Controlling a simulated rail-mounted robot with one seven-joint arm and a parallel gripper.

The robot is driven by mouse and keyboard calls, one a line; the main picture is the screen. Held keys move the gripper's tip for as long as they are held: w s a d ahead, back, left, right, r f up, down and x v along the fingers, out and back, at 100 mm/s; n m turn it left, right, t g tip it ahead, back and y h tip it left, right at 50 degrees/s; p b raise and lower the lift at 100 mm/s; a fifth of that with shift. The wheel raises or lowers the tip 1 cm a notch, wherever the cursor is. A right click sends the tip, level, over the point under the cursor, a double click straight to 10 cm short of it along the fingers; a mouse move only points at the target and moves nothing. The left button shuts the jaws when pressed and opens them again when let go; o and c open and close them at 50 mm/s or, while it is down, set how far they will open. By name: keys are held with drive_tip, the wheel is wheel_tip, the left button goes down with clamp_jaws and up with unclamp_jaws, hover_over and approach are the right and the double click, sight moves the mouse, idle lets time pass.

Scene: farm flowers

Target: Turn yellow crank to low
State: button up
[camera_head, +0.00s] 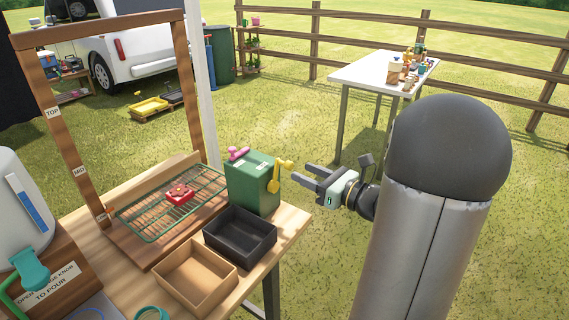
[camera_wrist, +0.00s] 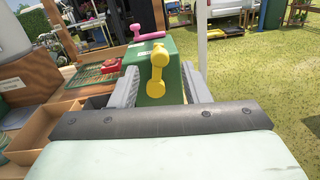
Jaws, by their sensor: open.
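The yellow crank (camera_head: 275,178) is on the right side of a green box (camera_head: 247,188) at the table's far right corner. In the wrist view the crank (camera_wrist: 157,75) stands roughly upright, with a knob at top and a knob at bottom, between my finger lines. My gripper (camera_head: 309,179) is open and to the right of the crank in the head view. Its fingers point at the box, and I see a gap between them and the crank. A pink handle (camera_head: 238,153) sits on top of the box. The label on the box is too small to read.
A black tray (camera_head: 265,247) and a tan tray (camera_head: 229,279) lie in front of the green box. A wire rack (camera_head: 160,222) with a red item (camera_head: 179,194) is left of it, under a wooden frame (camera_head: 181,50).

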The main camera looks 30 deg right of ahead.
sight(292, 167)
drive_tip(key=x, duration=0.7)
drive_tip(key=shift+w+a, duration=0.2)
